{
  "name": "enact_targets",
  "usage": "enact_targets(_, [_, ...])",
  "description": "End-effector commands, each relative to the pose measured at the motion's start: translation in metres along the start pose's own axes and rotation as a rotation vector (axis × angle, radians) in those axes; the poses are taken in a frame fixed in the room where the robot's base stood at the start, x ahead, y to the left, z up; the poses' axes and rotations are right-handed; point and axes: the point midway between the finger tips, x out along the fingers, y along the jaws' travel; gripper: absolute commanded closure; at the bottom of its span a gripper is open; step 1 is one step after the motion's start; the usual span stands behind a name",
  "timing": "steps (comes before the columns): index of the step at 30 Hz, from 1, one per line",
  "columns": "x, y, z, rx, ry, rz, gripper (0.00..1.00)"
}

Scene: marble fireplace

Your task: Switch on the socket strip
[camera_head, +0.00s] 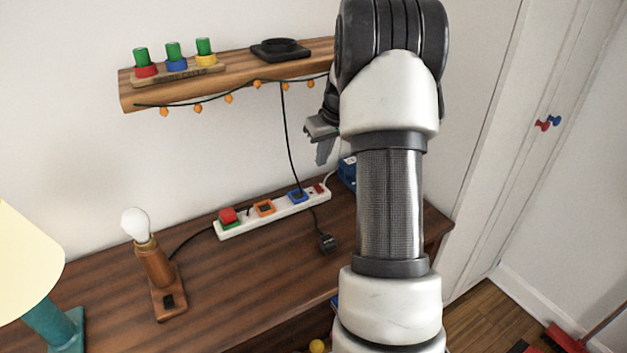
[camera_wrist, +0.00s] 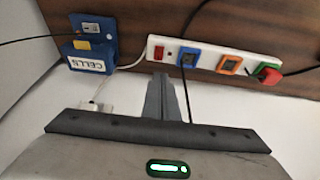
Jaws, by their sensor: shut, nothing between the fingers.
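The white socket strip (camera_head: 243,226) lies on the dark wooden table in the head view. It has green, orange and blue sockets, with a red plug in the green one and a black plug in the blue one. A small red switch (camera_head: 319,188) sits at its right end. In the wrist view the strip (camera_wrist: 268,61) runs across the upper right, and its switch (camera_wrist: 158,54) is at the left end. My gripper (camera_head: 322,158) is above the table near the switch end, apart from the strip. Its fingers (camera_wrist: 163,82) are shut and empty, just below the switch in the picture.
A blue box marked CELLS (camera_wrist: 89,57) is beside the switch end. A wooden shelf (camera_head: 226,77) with a light string hangs above. A bulb lamp (camera_head: 155,265) stands left. A loose black plug (camera_head: 327,243) lies in front of the strip.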

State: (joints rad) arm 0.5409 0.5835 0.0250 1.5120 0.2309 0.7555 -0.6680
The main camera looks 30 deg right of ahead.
Motion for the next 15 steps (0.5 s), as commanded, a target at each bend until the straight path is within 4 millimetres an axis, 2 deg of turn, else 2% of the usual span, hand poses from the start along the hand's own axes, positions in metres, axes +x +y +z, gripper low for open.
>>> enact_targets(5, [0.001,-0.001,0.0,0.0,-0.001,0.0,1.0])
enact_targets(8, [0.008,-0.001,0.001,0.0,-0.003,-0.001,1.0])
enact_targets(15, [0.05,-0.002,0.002,0.0,-0.005,-0.002,1.0])
